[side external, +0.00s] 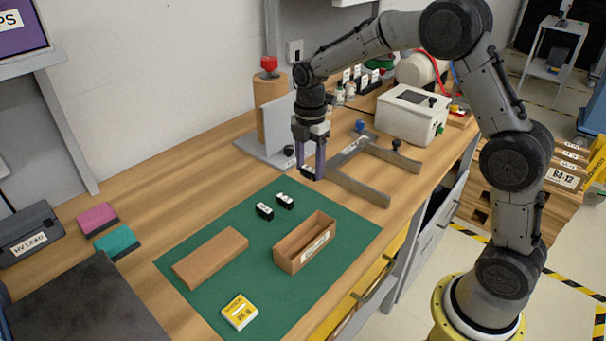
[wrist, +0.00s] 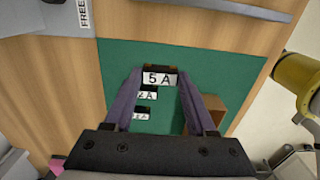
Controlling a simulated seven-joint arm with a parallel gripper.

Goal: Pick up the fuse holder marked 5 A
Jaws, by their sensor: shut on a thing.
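The fuse holder marked 5 A (wrist: 160,78) is a small dark block with a white label, held between the fingertips of my gripper (wrist: 160,82) in the wrist view. In the side external view my gripper (side external: 311,170) is above the far edge of the green mat (side external: 336,220), fingers pointing down; the held block is mostly hidden there. Two other dark fuse holders with white labels, (side external: 264,211) and (side external: 285,201), lie on the mat. In the wrist view one label reads 2 A (wrist: 148,96); the other holder's label (wrist: 141,116) is partly cut off.
An open brown box (side external: 289,257) and a flat brown lid-like block (side external: 211,256) lie on the mat, with a yellow-and-white device (side external: 239,311) in front. A grey metal frame (side external: 360,188) stands close right of my gripper. Pink (side external: 97,219) and teal (side external: 116,242) blocks lie left.

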